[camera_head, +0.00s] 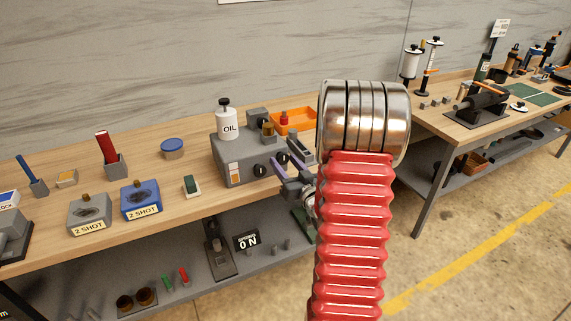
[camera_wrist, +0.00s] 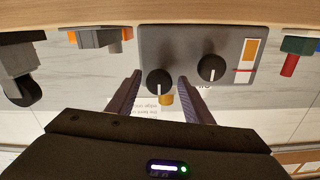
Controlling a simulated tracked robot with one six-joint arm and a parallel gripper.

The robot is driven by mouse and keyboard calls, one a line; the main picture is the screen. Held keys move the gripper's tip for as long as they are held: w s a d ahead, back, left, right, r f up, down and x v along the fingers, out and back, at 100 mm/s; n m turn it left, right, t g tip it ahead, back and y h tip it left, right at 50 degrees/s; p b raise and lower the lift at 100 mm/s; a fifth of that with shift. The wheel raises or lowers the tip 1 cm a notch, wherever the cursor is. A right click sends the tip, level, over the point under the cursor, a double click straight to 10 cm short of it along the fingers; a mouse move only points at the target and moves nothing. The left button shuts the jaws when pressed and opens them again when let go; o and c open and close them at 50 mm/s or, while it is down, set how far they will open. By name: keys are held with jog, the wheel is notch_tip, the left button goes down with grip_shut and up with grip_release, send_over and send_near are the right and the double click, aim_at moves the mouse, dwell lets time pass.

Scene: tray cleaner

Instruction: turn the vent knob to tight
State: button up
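The grey tray cleaner box (camera_head: 232,172) stands on the bench with two black knobs on its front. In the wrist view, which is upside down, one black knob (camera_wrist: 158,82) lies between the fingers of my gripper (camera_wrist: 159,76). The gripper is open, with a gap on each side of this knob. Its white line points down in that picture. The other knob (camera_wrist: 211,68) is outside the fingers, with its line also down. No label readable here tells which is the vent knob. In the head view my gripper (camera_head: 288,166) is at the box's right front, partly hidden by my arm.
A white oil bottle (camera_head: 228,122) stands on the box. Two "2 SHOT" boxes, one grey (camera_head: 89,214) and one blue (camera_head: 141,199), stand to the left. The lower shelf (camera_head: 200,262) holds more items.

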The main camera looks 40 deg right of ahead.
jog(key=c, duration=0.9)
jog(key=shift+m, duration=0.3)
jog(key=m, duration=0.8)
jog(key=shift+m, duration=0.4)
jog(key=m, duration=0.4)
jog(key=shift+s+m, duration=0.1)
jog(key=shift+m, duration=2.1)
jog(key=shift+d, duration=0.1)
